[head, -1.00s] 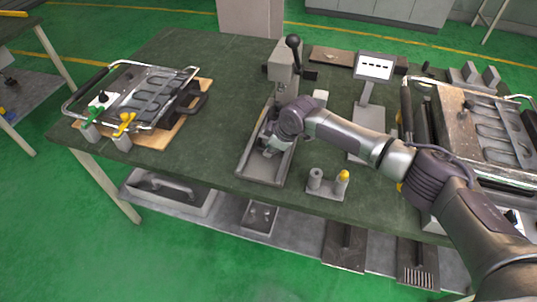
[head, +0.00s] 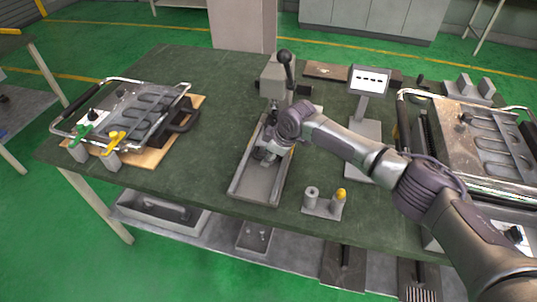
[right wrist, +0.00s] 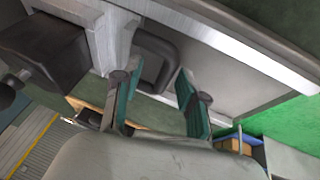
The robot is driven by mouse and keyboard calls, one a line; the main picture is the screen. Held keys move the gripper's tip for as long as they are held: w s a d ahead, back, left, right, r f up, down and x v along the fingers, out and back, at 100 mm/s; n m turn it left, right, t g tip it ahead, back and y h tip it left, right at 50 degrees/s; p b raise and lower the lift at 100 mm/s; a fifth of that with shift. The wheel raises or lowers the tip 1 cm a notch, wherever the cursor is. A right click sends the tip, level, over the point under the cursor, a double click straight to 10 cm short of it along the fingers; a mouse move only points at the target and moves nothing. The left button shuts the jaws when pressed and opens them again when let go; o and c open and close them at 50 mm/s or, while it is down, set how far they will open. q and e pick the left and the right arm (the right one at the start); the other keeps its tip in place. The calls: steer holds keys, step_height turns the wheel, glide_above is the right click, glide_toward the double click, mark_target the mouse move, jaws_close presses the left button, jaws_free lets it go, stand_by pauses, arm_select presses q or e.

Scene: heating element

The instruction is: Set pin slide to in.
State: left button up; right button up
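A grey metal press fixture with a long open channel (head: 255,184) stands mid-table, with a block-shaped head (head: 274,76) and a black-knobbed lever (head: 285,58) at its far end. I cannot clearly pick out the pin slide; my arm hides part of the channel. My right gripper (head: 266,155) points down into the channel, short of the head. In the right wrist view, its two green-padded fingers (right wrist: 156,85) are apart. My left gripper is not in view.
A stand with two posts, one yellow-topped (head: 323,211), is right of the channel. A display on a stand (head: 369,80) is behind my right forearm. A framed tray fixture (head: 125,115) is at left, another (head: 480,140) at right. Table between left fixture and channel is clear.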

steer(key=v, duration=1.2)
